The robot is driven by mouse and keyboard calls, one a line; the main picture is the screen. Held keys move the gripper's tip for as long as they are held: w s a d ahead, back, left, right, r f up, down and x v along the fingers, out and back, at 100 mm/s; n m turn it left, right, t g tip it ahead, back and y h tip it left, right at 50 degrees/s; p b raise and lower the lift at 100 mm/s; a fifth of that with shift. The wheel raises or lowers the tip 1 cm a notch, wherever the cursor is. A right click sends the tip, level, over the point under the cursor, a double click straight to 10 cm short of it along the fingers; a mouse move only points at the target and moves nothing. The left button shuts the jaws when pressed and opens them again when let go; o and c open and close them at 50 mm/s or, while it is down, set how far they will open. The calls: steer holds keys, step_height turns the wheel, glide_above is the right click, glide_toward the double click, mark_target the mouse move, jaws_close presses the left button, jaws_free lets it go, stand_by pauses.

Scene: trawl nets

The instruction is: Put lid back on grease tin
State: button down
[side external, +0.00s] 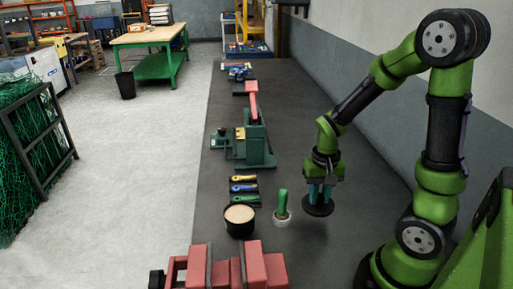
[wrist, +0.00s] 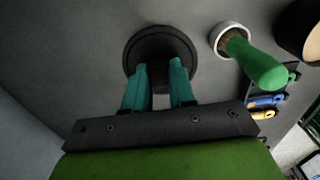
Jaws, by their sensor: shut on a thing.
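The grease tin (side external: 239,229) is a round black tin standing uncovered on the bench, with pale tan grease showing at its top. Part of it shows at the top right of the wrist view (wrist: 293,42). The lid (side external: 318,210) is a dark round disc to the right of the tin, under my gripper (side external: 320,190). In the wrist view the lid (wrist: 158,32) lies beyond the teal fingertips (wrist: 160,66). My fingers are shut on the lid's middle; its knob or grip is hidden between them. I cannot tell whether the lid touches the bench.
A green-handled brush (side external: 282,201) stands in a small white pot (side external: 282,218) between the tin and the lid. Several coloured-handled tools (side external: 244,188) lie behind the tin. A red fixture (side external: 232,270) stands in front. The bench (side external: 310,130) is clear behind the lid.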

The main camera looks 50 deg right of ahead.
mark_target(321, 198)
steer(key=shift+s+a+r, duration=0.15)
steer(key=shift+s+r, duration=0.05)
steer(key=shift+s, duration=0.15)
step_height(321, 198, up, 12)
steer(key=r, duration=0.1)
steer(key=w+a+n, duration=0.3)
steer(key=w+a, duration=0.3)
steer(key=w, duration=0.2)
steer(key=w+a+n, duration=0.3)
steer(key=w+a, duration=0.4)
steer(key=a, duration=0.2)
steer(key=shift+w+a+f, duration=0.1)
steer(key=shift+f, duration=3)
steer(key=shift+w+f, duration=0.1)
steer(key=shift+f, duration=2.95)
steer(key=shift+f, duration=0.15)
